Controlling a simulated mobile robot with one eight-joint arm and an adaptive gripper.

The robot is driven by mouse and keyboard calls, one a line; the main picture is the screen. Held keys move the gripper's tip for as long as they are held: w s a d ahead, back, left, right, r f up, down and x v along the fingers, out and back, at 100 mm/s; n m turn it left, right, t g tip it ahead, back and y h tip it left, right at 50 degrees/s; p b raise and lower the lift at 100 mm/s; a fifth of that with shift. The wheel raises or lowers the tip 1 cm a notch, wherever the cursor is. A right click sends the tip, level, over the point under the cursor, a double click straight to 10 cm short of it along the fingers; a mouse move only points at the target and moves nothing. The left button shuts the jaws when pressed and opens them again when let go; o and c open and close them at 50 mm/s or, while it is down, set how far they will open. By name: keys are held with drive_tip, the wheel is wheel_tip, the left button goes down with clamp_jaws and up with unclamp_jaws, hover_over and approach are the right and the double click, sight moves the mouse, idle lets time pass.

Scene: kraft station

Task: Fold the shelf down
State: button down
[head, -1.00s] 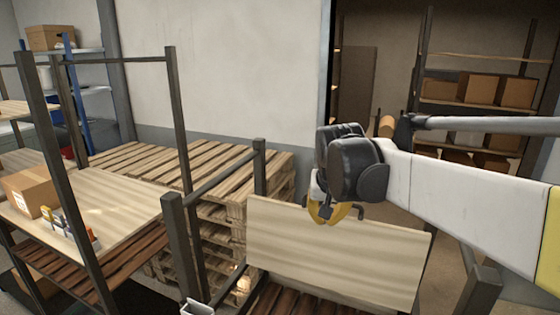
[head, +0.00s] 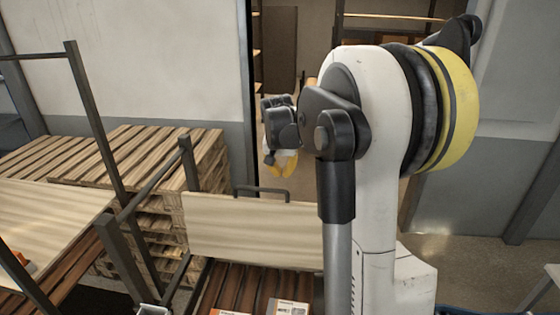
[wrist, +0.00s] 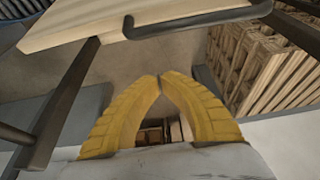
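The shelf is a pale wooden panel (head: 235,230) standing nearly upright in a dark metal frame. A dark bar handle (head: 262,189) shows above its top edge. My gripper (head: 284,172), with yellow fingers, appears above and right of the handle in the head view, apart from it. In the wrist view, the panel (wrist: 85,24) and its handle (wrist: 195,22) are at the top, beyond the fingertips. The yellow fingers (wrist: 160,77) meet at the tips with nothing between them. My arm hides the panel's right end in the head view.
Stacked wooden pallets (head: 165,150) stand behind and left of the shelf. A dark post (head: 122,262) rises at its left. Dark slats (head: 245,287) with boxes (head: 288,307) lie below the panel. A pale worktop (head: 45,220) is at the left.

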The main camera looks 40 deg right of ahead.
drive_tip(key=shift+s+a+f+p, duration=0.3)
drive_tip(key=shift+s+a+f, duration=0.15)
drive_tip(key=shift+s+a, duration=0.2)
drive_tip(key=shift+s+a+f+p, duration=0.3)
drive_tip(key=shift+s+a+f, duration=0.1)
drive_tip(key=shift+s+a, duration=0.15)
drive_tip(key=shift+a, duration=0.15)
